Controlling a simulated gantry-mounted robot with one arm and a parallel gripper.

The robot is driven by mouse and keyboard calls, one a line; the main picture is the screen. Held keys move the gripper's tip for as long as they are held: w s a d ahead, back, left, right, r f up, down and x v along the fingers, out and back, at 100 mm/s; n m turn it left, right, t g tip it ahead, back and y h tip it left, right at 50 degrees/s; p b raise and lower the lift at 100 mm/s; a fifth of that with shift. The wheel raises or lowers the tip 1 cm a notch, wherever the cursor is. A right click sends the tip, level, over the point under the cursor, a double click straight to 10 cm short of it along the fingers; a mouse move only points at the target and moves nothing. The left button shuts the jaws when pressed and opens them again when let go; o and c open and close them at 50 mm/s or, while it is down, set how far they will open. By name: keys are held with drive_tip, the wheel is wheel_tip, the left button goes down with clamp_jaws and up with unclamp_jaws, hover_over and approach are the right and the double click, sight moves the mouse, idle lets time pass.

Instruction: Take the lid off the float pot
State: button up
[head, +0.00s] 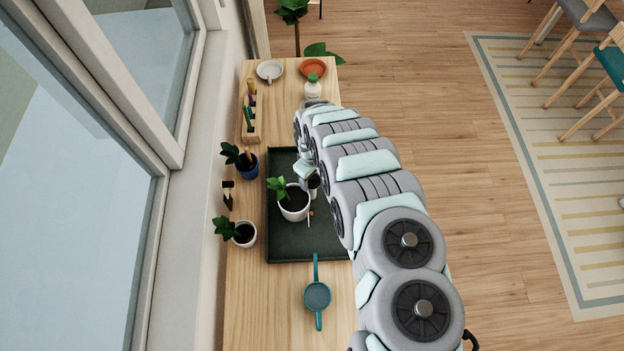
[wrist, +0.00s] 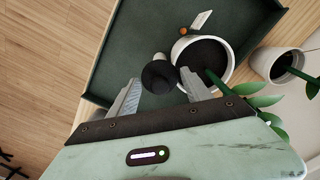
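The float pot is a white round pot (head: 293,213) with dark soil and a leafy green plant, standing on the dark green tray (head: 325,240). In the wrist view the pot (wrist: 219,82) is at upper right. A small orange piece (wrist: 183,31) and a white tag (wrist: 201,20) show at its rim. A dark round piece (wrist: 160,80), likely the lid, sits beside the rim with a pale part behind it. My gripper (wrist: 159,76) is open, its two fingers either side of this dark piece. Contact cannot be told. In the head view my gripper (head: 304,172) is partly hidden.
A tool holder (head: 249,120), bottle (head: 312,88) and saucers (head: 313,67) are farther back.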

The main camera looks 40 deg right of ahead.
drive_tip(key=c, duration=0.9)
drive_tip(key=shift+c, duration=0.2)
